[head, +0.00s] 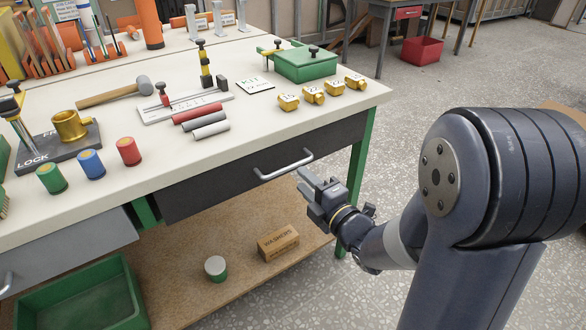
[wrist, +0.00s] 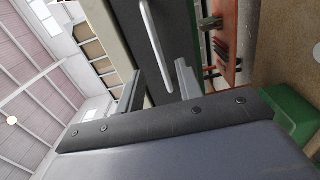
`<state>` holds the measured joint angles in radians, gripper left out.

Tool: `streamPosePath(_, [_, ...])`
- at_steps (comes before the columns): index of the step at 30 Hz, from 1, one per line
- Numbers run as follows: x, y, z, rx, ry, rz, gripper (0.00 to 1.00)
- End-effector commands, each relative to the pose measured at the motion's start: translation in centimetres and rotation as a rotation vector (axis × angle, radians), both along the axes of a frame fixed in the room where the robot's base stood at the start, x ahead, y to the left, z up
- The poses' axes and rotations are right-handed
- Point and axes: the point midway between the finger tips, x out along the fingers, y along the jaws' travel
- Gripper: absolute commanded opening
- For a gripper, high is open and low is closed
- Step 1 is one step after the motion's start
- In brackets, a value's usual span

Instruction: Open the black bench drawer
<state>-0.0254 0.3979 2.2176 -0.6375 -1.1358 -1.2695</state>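The black bench drawer (head: 225,183) sits under the front edge of the white bench top and looks shut. Its silver bar handle (head: 284,166) runs along the front. My gripper (head: 303,180) is just in front of the handle's right end in the head view. In the wrist view my gripper (wrist: 158,82) has its two fingers apart with nothing between the tips. The handle (wrist: 155,40) shows just beyond the fingertips, lined up with the gap, against the dark drawer front (wrist: 172,25). I see no contact with the handle.
A grey drawer (head: 75,250) is to the left. On the lower shelf are a washers box (head: 278,243), a small round pot (head: 216,268) and a green bin (head: 85,300). A green bench leg (head: 361,160) stands close to my gripper. The floor at right is open.

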Motion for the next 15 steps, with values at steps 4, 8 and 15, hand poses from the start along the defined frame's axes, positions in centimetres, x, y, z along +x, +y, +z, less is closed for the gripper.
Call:
streamPosePath(4, [2.4,1.8,-0.1,-0.001,0.001,0.004,0.35])
streamPosePath(8, [4.1,2.9,-0.1,0.000,0.001,0.002,0.35])
streamPosePath(15, [5.6,3.9,-0.1,0.001,0.003,-0.001,0.35])
